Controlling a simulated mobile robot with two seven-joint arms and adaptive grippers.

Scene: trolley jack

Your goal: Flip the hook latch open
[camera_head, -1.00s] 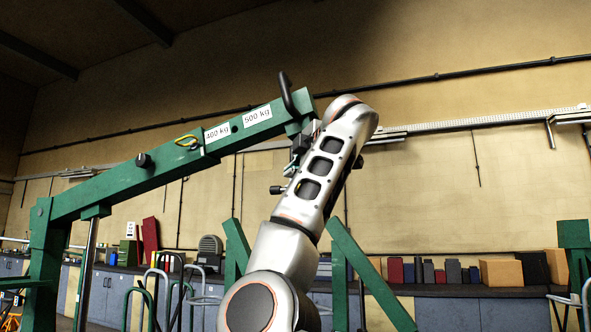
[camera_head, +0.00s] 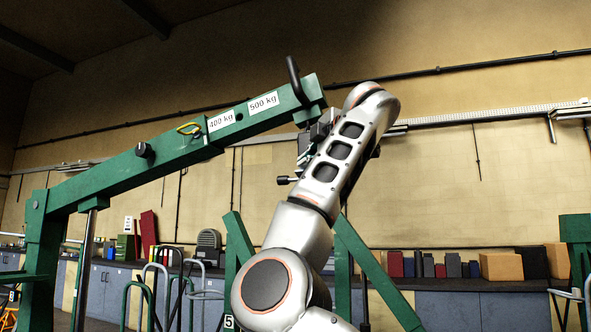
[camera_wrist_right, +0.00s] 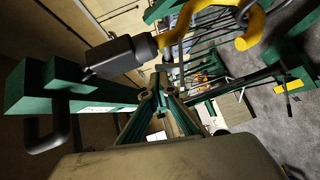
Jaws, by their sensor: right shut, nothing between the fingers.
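The green crane boom (camera_head: 180,157) slants up to the right, with weight labels near its raised end. My right arm rises in front of that end, and my right gripper (camera_head: 310,142) is beside the boom tip, partly hidden by my own wrist. In the right wrist view, my right gripper (camera_wrist_right: 160,88) is shut and empty. A yellow hook (camera_wrist_right: 252,28) shows at the top of that view, joined to a dark block (camera_wrist_right: 122,57). The hook looks apart from my fingers. I cannot make out its latch clearly. In the head view the hook is hidden. My left gripper is not in view.
A black bent handle (camera_head: 294,80) sticks up at the boom tip and shows in the wrist view (camera_wrist_right: 47,130). Green braces (camera_head: 378,275) stand behind my arm. A workbench (camera_head: 480,287) with boxes runs along the wall.

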